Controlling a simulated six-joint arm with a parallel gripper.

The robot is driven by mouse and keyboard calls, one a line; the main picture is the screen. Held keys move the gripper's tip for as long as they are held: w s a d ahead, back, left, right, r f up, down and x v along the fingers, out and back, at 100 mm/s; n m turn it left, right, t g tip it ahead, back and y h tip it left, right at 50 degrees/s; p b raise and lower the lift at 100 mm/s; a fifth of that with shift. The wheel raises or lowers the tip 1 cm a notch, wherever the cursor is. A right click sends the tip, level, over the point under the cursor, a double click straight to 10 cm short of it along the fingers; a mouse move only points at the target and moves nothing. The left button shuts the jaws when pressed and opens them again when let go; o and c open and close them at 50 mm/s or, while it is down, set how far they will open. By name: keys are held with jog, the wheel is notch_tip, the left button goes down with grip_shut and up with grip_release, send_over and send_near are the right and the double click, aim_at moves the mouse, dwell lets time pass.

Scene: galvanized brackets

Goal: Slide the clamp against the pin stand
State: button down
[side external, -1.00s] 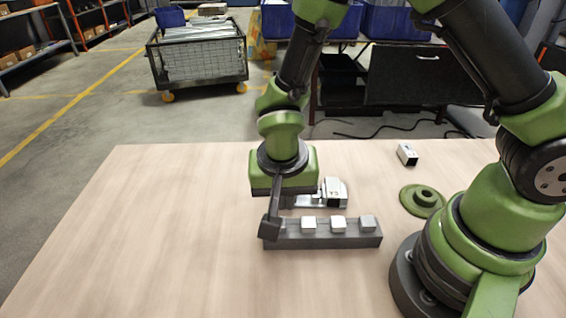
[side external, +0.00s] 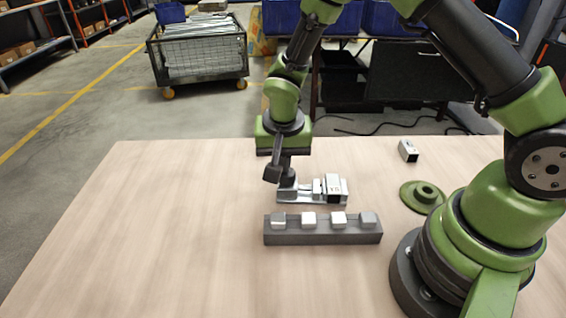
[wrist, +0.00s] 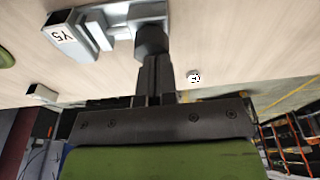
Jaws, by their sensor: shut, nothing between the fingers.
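The clamp (side external: 334,187) is a bright galvanized piece with a flat base and an upright square block, lying on the table behind the grey stand. In the wrist view its block, marked Y5, is at the upper left (wrist: 73,37). I take the pin stand (side external: 322,238) to be the dark grey bar with several pale blocks on top. A narrow gap of table shows between it and the clamp. My gripper (side external: 287,179) points down at the clamp's left end, fingers shut and empty. The tips (wrist: 152,42) overlap the clamp's end in the wrist view; I cannot tell whether they touch.
A green disc (side external: 422,196) with a raised hub lies right of the clamp, near my base. A short square metal tube (side external: 408,151) lies at the back right. The table (side external: 150,240) is clear on the left and in front.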

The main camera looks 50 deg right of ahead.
jog(key=shift+f, duration=0.5)
jog(key=shift+a, duration=0.1)
jog(key=s+a, duration=0.6)
jog(key=s, duration=0.1)
jog(key=shift+a, duration=0.2)
jog(key=shift+w+r, duration=0.1)
jog(key=shift+r, duration=0.7)
jog(key=s+a, duration=0.8)
jog(key=shift+s+a, duration=0.25)
jog(key=shift+s, duration=0.05)
